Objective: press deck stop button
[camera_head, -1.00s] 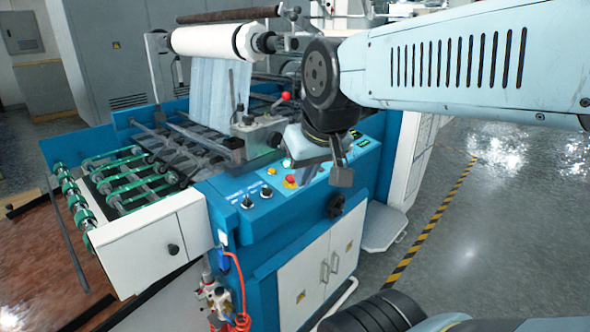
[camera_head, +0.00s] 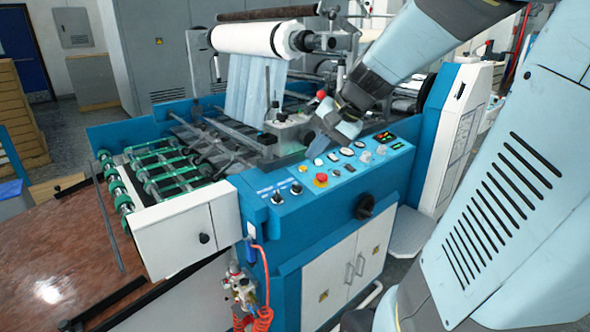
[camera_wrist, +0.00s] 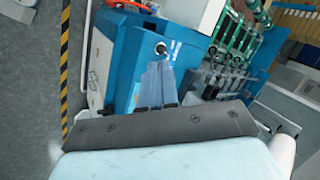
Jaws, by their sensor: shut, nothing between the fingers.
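A red mushroom button (camera_head: 321,180) on a yellow base sits on the sloped blue control panel (camera_head: 350,185) of the laminating machine. It is in full view from the head camera. I cannot make it out in the wrist view. My gripper (camera_head: 314,150) is above the back edge of the panel, behind the red button in the picture, and apart from it. In the wrist view my gripper (camera_wrist: 158,88) shows translucent fingers closed together and empty. A black knob (camera_wrist: 161,48) on the blue panel shows just beyond the fingertips.
Black knobs (camera_head: 297,188), gauges and small buttons surround the red button. A grey block with a red-balled lever (camera_head: 321,95) stands behind the panel near my gripper. The white film roll (camera_head: 255,39) is above and behind. Green-wheeled conveyor rollers (camera_head: 150,170) lie left.

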